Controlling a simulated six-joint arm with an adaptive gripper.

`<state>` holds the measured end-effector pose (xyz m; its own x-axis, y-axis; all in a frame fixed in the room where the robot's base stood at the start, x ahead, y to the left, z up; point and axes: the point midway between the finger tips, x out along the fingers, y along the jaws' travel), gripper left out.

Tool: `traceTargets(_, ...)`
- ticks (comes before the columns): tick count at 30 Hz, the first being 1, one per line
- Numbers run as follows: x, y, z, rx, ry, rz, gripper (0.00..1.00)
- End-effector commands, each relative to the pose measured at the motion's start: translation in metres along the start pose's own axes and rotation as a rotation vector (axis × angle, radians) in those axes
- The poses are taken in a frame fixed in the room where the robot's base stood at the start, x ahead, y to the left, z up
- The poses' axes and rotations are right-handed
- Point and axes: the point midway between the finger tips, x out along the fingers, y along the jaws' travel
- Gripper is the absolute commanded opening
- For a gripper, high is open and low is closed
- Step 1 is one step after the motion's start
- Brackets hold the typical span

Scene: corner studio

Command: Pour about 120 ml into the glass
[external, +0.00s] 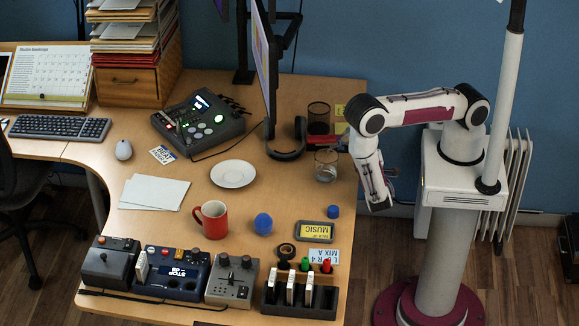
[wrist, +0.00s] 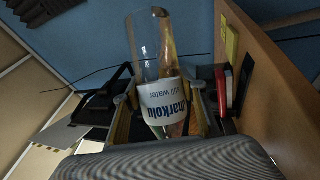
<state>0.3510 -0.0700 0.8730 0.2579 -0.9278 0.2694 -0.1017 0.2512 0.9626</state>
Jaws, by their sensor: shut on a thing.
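My gripper (wrist: 160,108) is shut on a clear container with a white label (wrist: 163,100) in the wrist view. The label has blue lettering, "still water" among it, and reads upside down there. The far end of the container points to the top of that picture; I cannot tell its true tilt or water level. In the external view a clear glass (external: 326,165) stands at the table's right edge. My wrist links hang just right of it, past the edge. The gripper and the held container are not clear there.
A black mesh cup (external: 318,117), headphones (external: 286,150) and a monitor (external: 265,62) stand near the glass. A red mug (external: 211,219), a blue ball (external: 263,223) and a white saucer (external: 233,174) are farther left. Open table lies around the saucer.

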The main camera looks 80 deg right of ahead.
Motion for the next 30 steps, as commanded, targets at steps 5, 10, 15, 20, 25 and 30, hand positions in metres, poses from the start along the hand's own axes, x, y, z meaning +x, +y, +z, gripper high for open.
traceTargets(5, 0.0002, 0.0011, -0.0002, -0.006, 0.002, 0.003, 0.12)
traceTargets(10, 0.0008, 0.0017, 0.0007, -0.012, 0.003, 0.005, 0.12)
traceTargets(15, 0.0012, 0.0023, 0.0012, -0.017, 0.005, 0.008, 0.12)
traceTargets(20, 0.0015, 0.0029, 0.0014, -0.023, 0.007, 0.010, 0.12)
traceTargets(25, 0.0018, 0.0036, 0.0015, -0.028, 0.008, 0.012, 0.12)
traceTargets(30, 0.0019, 0.0043, 0.0014, -0.034, 0.010, 0.014, 0.12)
